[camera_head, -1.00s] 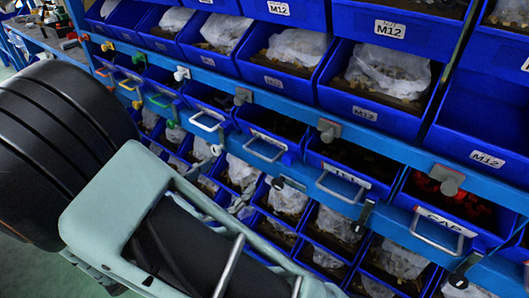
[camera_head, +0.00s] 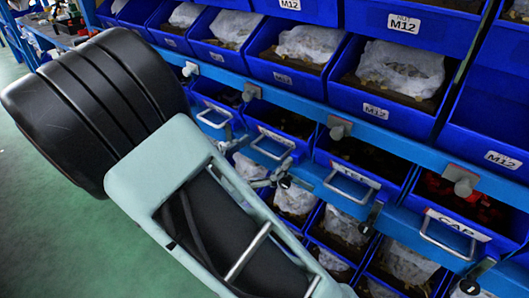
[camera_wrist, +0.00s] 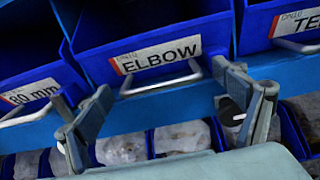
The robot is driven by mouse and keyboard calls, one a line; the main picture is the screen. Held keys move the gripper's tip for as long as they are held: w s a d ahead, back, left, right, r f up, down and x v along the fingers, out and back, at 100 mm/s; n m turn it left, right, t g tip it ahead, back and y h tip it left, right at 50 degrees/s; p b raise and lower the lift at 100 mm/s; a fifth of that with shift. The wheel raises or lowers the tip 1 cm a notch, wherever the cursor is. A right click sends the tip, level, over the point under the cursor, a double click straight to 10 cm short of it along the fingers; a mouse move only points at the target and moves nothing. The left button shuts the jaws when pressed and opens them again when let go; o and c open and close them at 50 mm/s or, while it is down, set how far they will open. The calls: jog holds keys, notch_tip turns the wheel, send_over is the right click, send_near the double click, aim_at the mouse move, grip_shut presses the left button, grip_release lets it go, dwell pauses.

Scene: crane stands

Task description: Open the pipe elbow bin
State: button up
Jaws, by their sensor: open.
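The pipe elbow bin (camera_wrist: 160,52) is blue with a white ELBOW label and fills the upper middle of the wrist view. Its pale bar handle (camera_wrist: 160,84) hangs below the label. My gripper (camera_wrist: 161,80) is open, its two fingers apart on the left and right of the handle, with nothing held. The right finger overlaps near the handle's right end; contact cannot be told. In the head view the elbow bin (camera_head: 285,122) is shut in the rack, with its handle (camera_head: 270,151) above my gripper (camera_head: 272,181).
The 80 mm bin (camera_wrist: 30,90) is on the left and the TEE bin (camera_head: 355,172) on the right. The CAP bin (camera_head: 455,220) is further right. Grey knobs (camera_head: 339,127) stick out from the blue rail. Lower bins hold bagged parts. Green floor (camera_head: 45,230) is clear at left.

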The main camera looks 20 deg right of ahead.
jog(key=c, duration=1.7)
jog(key=p+v, duration=0.4)
jog(key=v, duration=1.5)
jog(key=shift+p, duration=0.4)
jog(key=o, duration=1.7)
